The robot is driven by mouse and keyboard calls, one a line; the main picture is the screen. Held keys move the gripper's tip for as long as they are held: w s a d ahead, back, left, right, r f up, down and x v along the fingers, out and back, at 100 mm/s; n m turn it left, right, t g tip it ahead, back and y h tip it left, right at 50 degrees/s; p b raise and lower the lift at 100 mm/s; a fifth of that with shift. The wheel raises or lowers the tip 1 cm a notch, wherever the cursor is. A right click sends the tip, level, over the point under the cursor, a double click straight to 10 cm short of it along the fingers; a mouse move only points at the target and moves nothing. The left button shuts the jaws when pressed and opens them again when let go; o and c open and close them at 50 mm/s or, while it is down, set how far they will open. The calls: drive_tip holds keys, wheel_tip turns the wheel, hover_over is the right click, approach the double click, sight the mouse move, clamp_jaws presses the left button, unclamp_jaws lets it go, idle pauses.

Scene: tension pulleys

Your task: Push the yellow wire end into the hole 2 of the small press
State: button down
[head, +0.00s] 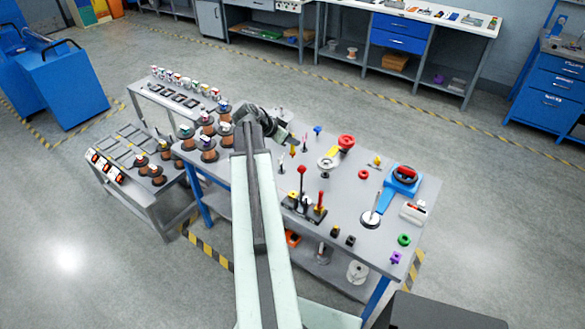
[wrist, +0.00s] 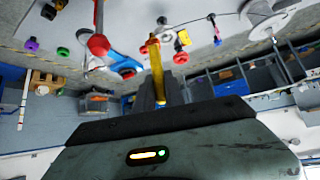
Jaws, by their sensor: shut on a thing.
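My gripper (head: 292,143) is over the far left part of the workbench. In the wrist view my gripper (wrist: 160,88) is shut on a slim yellow piece, which I take for the yellow wire end (wrist: 155,58); it sticks out past the fingertips. In the head view a small yellow bit (head: 293,151) shows just below the fingers. A small lever device with a red ball knob (head: 301,170) stands nearer on the bench, right of my arm. It may be the small press, but I cannot tell. Its holes and their numbers are too small to make out.
A blue device with a red and black top (head: 403,178) stands on the bench's right side. A red wheel (head: 346,142) and a white spool (head: 327,163) stand beyond the lever device. Several copper-coloured spools (head: 208,143) crowd the left end.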

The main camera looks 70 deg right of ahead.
wheel_tip(320, 180, down, 18)
drive_tip(key=b, duration=1.7)
drive_tip(key=shift+s+f+b, duration=0.2)
drive_tip(key=shift+f+b, duration=0.05)
drive_tip(key=shift+b, duration=0.05)
drive_tip(key=shift+f, duration=0.1)
drive_tip(key=shift+f+b, duration=0.6)
drive_tip(key=shift+b, duration=0.05)
drive_tip(key=shift+f+b, duration=1)
idle(0.3)
drive_tip(key=c, duration=1.3)
unclamp_jaws()
drive_tip(key=shift+c, duration=0.2)
drive_tip(key=shift+o, duration=0.3)
drive_tip(key=shift+o, duration=1.4)
